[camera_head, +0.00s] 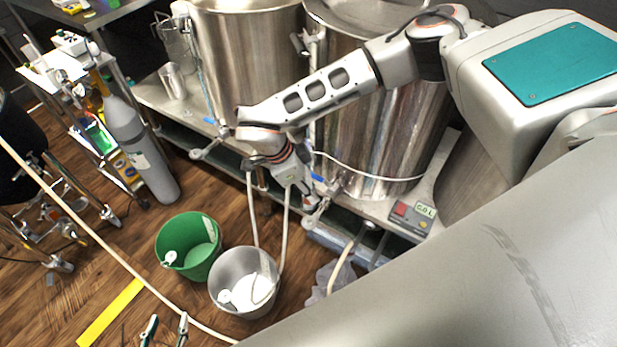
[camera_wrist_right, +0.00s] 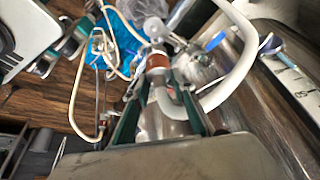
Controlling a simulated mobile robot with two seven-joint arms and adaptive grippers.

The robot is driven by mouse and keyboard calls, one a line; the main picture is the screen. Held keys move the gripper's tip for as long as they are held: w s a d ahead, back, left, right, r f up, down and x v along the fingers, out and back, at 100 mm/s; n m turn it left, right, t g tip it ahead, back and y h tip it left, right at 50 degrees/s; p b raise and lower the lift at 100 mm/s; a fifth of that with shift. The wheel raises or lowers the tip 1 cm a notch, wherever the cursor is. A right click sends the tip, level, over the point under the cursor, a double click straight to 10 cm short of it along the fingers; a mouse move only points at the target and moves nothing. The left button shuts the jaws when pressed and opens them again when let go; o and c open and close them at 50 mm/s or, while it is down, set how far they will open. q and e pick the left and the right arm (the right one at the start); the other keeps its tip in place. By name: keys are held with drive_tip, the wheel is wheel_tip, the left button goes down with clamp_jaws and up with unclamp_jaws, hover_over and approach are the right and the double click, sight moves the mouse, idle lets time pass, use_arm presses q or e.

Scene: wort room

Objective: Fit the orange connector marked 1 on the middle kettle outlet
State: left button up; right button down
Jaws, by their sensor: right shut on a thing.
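My right gripper (camera_head: 312,203) is beside the outlet valve with a blue handle (camera_head: 322,180) at the foot of the middle kettle (camera_head: 375,140). In the right wrist view its dark green fingers (camera_wrist_right: 157,98) are shut on the orange connector (camera_wrist_right: 158,62), with a pale hose curving away from it. A whitish fitting shows just beyond the orange ring; I cannot tell whether the connector touches the outlet. The mark on the connector is not readable. My left gripper (camera_head: 167,329) is at the bottom left of the head view, fingers apart and nothing visible between them.
A green bucket (camera_head: 190,247) and a metal bucket (camera_head: 243,283) with hose in it stand on the floor below. Another kettle (camera_head: 245,60) with its own outlet stands to the left. A control box (camera_head: 411,215) is right of the valve. A grey cylinder (camera_head: 140,150) stands left.

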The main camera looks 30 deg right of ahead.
wheel_tip(320, 180, down, 6)
drive_tip(key=b, duration=0.4)
drive_tip(key=shift+r, duration=0.15)
drive_tip(key=shift+f+b, duration=0.35)
drive_tip(key=shift+f, duration=0.35)
drive_tip(key=shift+f+b, duration=0.4)
drive_tip(key=shift+f, duration=0.95)
idle(0.6)
drive_tip(key=c, duration=1.6)
unclamp_jaws()
drive_tip(key=shift+c, duration=0.2)
drive_tip(key=shift+o, duration=0.3)
drive_tip(key=v, duration=1.2)
